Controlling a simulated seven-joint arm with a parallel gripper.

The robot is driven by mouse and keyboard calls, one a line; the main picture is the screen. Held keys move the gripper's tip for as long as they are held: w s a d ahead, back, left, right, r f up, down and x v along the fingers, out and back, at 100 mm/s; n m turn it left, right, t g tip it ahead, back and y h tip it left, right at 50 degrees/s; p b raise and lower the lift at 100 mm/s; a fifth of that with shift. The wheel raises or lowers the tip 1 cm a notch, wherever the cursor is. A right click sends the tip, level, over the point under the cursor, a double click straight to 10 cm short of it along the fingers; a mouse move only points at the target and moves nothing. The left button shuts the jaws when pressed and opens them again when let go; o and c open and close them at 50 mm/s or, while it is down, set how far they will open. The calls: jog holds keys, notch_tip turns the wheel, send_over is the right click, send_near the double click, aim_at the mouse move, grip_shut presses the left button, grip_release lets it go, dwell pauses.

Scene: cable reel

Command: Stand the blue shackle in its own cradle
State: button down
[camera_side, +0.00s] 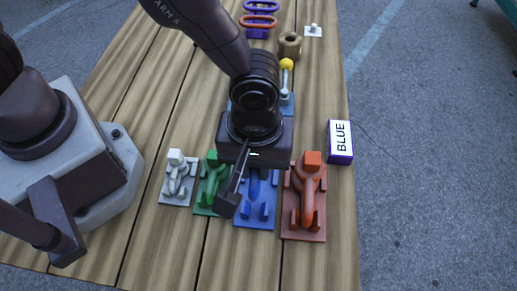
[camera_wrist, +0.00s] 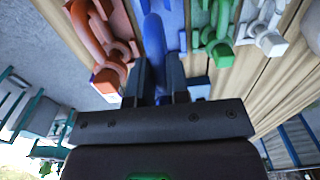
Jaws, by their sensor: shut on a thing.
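My gripper (camera_side: 236,190) is low over the row of cradles. In the wrist view its two fingers (camera_wrist: 156,75) are shut on the blue shackle (camera_wrist: 153,36), whose rounded blue bar shows between and beyond them. The blue cradle (camera_side: 243,215) is a blue plate with upright blocks, directly under my gripper; it also shows in the wrist view (camera_wrist: 175,18). The shackle is over or within this cradle. My gripper hides much of both, so I cannot tell whether the shackle is seated.
A green shackle on a green cradle (camera_side: 203,207) and a grey one (camera_side: 175,200) stand to the left. A large orange-red one (camera_side: 305,228) stands close right. A box labelled BLUE (camera_side: 340,142) lies at the table's right edge. Behind are a yellow-knobbed lever (camera_side: 286,66) and rings (camera_side: 258,22).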

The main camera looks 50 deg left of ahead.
jog(key=shift+f, duration=3.05)
jog(key=shift+f, duration=0.35)
jog(key=c, duration=1)
grip_release()
